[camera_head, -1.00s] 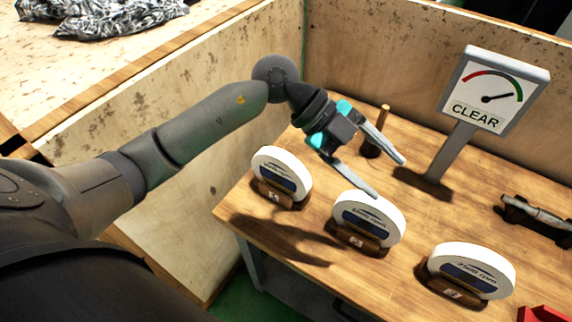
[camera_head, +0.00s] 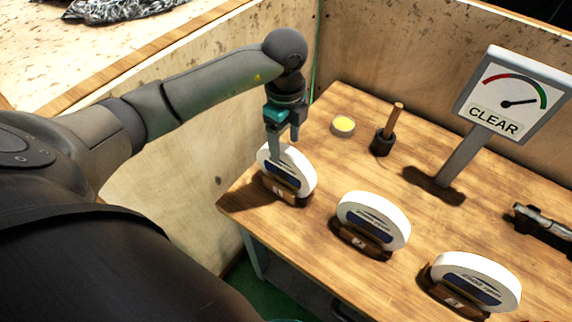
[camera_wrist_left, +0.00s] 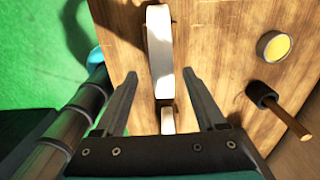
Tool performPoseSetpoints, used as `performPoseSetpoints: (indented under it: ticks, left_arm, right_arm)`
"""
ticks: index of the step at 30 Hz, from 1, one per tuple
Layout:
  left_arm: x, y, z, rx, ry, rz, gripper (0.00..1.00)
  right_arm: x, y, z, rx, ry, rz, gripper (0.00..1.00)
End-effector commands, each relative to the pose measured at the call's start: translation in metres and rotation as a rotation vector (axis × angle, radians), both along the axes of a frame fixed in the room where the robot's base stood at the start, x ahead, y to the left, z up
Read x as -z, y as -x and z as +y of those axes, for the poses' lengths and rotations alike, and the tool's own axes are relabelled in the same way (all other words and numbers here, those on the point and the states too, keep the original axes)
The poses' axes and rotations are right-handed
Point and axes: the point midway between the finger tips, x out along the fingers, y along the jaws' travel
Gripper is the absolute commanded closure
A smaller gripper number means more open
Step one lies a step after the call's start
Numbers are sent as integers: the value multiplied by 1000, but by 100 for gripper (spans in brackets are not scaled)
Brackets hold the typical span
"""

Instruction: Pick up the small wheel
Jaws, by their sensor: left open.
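Three white wheels with dark blue labels stand upright in brown holders on the wooden table. The leftmost wheel (camera_head: 292,170) looks the smallest; the middle wheel (camera_head: 375,218) and the right wheel (camera_head: 480,280) look larger. My left gripper (camera_head: 280,154) points down at the leftmost wheel's top, and its finger covers part of the wheel. In the left wrist view the open fingers (camera_wrist_left: 160,74) lie on either side of that wheel's white edge (camera_wrist_left: 159,35). Whether they touch it I cannot tell. My right gripper is not in view.
Behind the wheels are a yellow-topped round tin (camera_head: 343,125) and a wooden-handled tool in a dark cup (camera_head: 382,143). A gauge sign reading CLEAR (camera_head: 512,95) stands at the right. A metal tool (camera_head: 543,222) lies at the right edge. Wooden panels (camera_head: 400,55) enclose the back.

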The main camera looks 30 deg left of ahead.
Motion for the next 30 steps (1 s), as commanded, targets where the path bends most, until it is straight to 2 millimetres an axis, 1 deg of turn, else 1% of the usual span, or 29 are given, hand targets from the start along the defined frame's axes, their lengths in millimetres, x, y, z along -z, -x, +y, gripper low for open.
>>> performPoseSetpoints:
  ticks: [1, 3, 8, 15, 18, 21, 26, 28, 30]
  left_arm:
    - [7, 0, 0, 0, 2, 2, 28]
    - [14, 0, 0, 0, 1, 0, 28]
    - [23, 0, -1, 1, 3, 1, 28]
    - [58, -3, 0, 1, 3, 1, 28]
    - [68, -3, 0, 1, 3, 0, 28]
    - [71, -3, 0, 2, 1, -1, 28]
    - [70, -3, 0, 2, 2, -1, 28]
    - [70, -3, 0, 2, 2, -1, 33]
    - [70, -3, 0, 2, 2, -2, 41]
  right_arm:
    - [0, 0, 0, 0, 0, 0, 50]
    - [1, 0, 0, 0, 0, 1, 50]
    - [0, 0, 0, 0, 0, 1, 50]
    - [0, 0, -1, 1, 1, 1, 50]
    - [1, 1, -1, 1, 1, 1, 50]
    - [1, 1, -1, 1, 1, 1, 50]
    - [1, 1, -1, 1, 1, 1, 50]
    - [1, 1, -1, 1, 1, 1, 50]
    - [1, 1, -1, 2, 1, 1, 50]
